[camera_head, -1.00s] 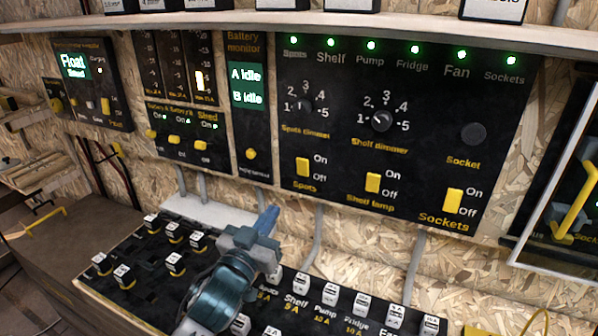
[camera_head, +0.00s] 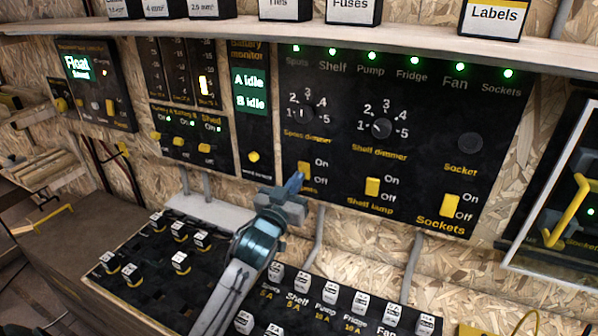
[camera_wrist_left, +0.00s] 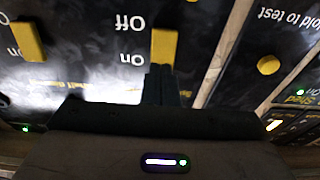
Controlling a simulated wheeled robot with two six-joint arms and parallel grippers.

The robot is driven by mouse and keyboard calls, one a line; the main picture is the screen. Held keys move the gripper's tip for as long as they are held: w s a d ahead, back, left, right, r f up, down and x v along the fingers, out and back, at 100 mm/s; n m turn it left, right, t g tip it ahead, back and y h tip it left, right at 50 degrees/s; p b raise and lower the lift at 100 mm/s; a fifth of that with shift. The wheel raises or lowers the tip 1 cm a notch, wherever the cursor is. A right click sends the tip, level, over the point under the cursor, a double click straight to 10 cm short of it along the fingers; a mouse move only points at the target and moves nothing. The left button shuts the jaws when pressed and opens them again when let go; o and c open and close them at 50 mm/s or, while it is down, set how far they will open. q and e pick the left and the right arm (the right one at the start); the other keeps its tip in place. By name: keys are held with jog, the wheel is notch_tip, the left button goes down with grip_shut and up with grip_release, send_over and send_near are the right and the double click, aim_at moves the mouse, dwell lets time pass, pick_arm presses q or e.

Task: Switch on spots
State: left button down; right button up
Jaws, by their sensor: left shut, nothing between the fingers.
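The green Spots lamp (camera_head: 296,48) at the panel's top is lit. My left gripper (camera_head: 297,181) is shut and empty, its tips overlapping the switch's lower part. In the left wrist view, which is upside down, the shut fingertips (camera_wrist_left: 161,72) are close to the switch (camera_wrist_left: 165,46), near its On end. I cannot tell whether they touch. My right gripper is not in view.
The yellow Shelf lamp switch (camera_head: 372,187) and Sockets switch (camera_head: 450,205) are to the right. The battery monitor (camera_head: 250,98) is to the left. A fuse board (camera_head: 150,262) lies below. A shelf (camera_head: 400,48) with labelled boxes overhangs the panel.

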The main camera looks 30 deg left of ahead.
pick_arm(q)
jog(key=shift+w+r, duration=0.15)
jog(key=shift+w, duration=0.75)
